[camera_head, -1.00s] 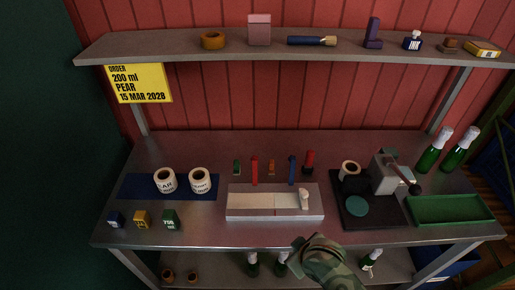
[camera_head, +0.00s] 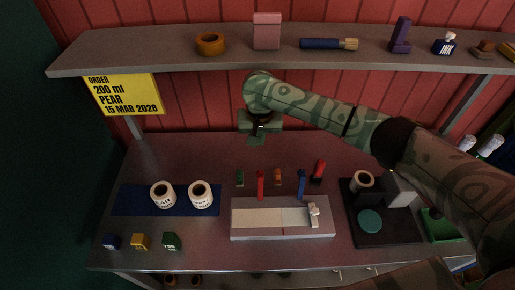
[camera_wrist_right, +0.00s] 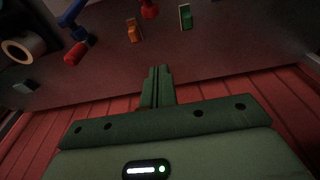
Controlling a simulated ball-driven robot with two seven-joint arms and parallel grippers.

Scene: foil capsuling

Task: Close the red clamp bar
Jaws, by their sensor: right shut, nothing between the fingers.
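The red clamp bar (camera_head: 260,184) stands upright at the back edge of the pale block (camera_head: 233,228), left of a similar blue bar (camera_head: 301,183). The red bar also shows at the top of the right wrist view (camera_wrist_right: 148,9), partly cut off. My right gripper (camera_head: 256,140) is above the back of the bench, behind and apart from the red bar. Its fingers (camera_wrist_right: 158,70) are together and hold nothing. My left gripper is not in view.
Two label rolls stand on a blue mat (camera_head: 125,199) at left. A dark-based press (camera_head: 385,236) is at right, partly behind my right arm. A shelf (camera_head: 180,57) runs above.

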